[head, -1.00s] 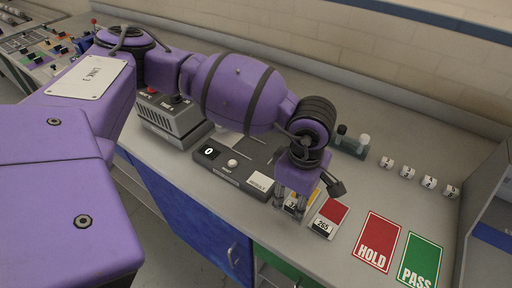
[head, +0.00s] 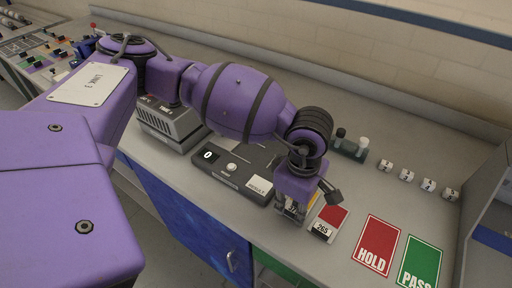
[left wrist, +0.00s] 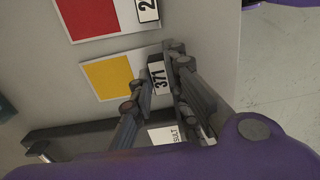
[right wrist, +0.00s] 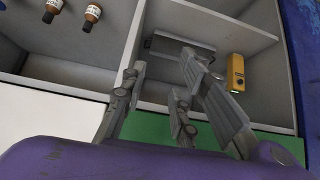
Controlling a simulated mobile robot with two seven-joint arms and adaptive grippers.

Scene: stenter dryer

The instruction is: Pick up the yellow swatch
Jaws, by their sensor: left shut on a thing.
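The yellow swatch (left wrist: 108,77) is a white-bordered card with a yellow field and a "371" label at one end. It lies on the grey counter beside a red swatch (left wrist: 92,15) labelled "265" in the head view. My left gripper (left wrist: 160,72) is shut on the label end of the yellow swatch, with its fingers at the "371" label. In the head view the gripper (head: 292,208) hides most of the card, and only a yellow sliver (head: 313,198) shows. My right gripper (right wrist: 160,75) is open and empty, in front of open shelves.
A red HOLD card (head: 375,246) and a green PASS card (head: 421,262) lie right of the swatches. A grey device with a "0" display (head: 235,167) stands to the left. Small numbered white blocks (head: 407,175) and a bottle holder (head: 350,148) are behind.

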